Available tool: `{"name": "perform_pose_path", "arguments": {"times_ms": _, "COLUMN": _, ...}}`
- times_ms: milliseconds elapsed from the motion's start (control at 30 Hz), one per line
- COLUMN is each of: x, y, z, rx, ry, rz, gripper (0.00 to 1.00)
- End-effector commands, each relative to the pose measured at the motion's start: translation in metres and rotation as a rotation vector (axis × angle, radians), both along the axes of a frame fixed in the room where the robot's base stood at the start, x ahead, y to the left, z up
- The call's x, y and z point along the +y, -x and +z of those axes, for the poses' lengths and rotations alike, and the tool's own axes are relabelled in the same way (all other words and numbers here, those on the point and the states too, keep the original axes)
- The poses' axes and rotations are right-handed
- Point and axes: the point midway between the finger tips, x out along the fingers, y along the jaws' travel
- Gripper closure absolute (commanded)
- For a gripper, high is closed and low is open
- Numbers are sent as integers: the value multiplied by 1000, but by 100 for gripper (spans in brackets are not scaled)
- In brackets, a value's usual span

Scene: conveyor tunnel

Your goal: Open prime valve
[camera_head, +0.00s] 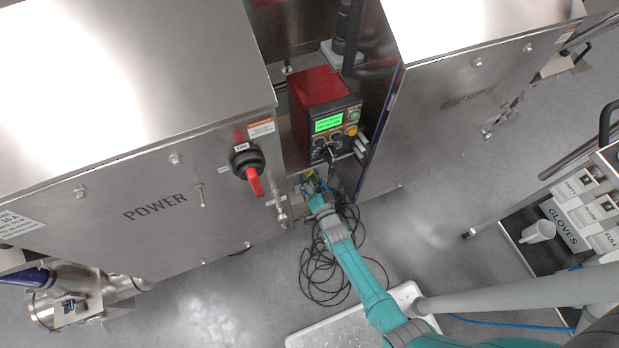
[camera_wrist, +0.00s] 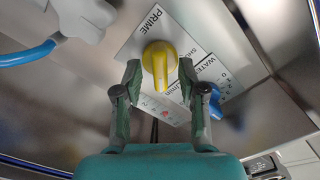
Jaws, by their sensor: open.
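The yellow prime valve knob (camera_wrist: 158,62) shows in the wrist view on a steel panel, beside a white label that reads PRIME. My gripper (camera_wrist: 159,72) is open, with one fingertip on either side of the knob. I cannot tell whether the fingers touch it. In the head view my gripper (camera_head: 312,184) is at the end of the teal arm, low in the gap between two steel cabinets. The knob is too small to make out clearly there.
A blue knob (camera_wrist: 213,100) with a WATER label sits close to my right finger. A blue hose (camera_wrist: 28,54) is at the left. In the head view, a red control box (camera_head: 314,88), a red-handled switch (camera_head: 254,180) and looped black cables (camera_head: 318,277) are nearby.

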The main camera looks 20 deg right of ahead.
Motion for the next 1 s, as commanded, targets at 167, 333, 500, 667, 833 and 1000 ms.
{"name": "perform_pose_path", "arguments": {"times_ms": 167, "x": 0, "y": 15, "z": -1, "rx": 1, "ry": 0, "rz": 0, "gripper": 59}}
{"name": "perform_pose_path", "arguments": {"times_ms": 333, "x": 0, "y": 44, "z": -1, "rx": 3, "ry": 0, "rz": 0, "gripper": 59}}
{"name": "perform_pose_path", "arguments": {"times_ms": 500, "x": 0, "y": 78, "z": -1, "rx": 3, "ry": 0, "rz": 0, "gripper": 59}}
{"name": "perform_pose_path", "arguments": {"times_ms": 667, "x": 0, "y": 102, "z": -1, "rx": 1, "ry": 0, "rz": 0, "gripper": 59}}
{"name": "perform_pose_path", "arguments": {"times_ms": 833, "x": 0, "y": 116, "z": 0, "rx": 0, "ry": 0, "rz": 0, "gripper": 59}}
{"name": "perform_pose_path", "arguments": {"times_ms": 1000, "x": 0, "y": 120, "z": 0, "rx": 0, "ry": 0, "rz": 0, "gripper": 59}}
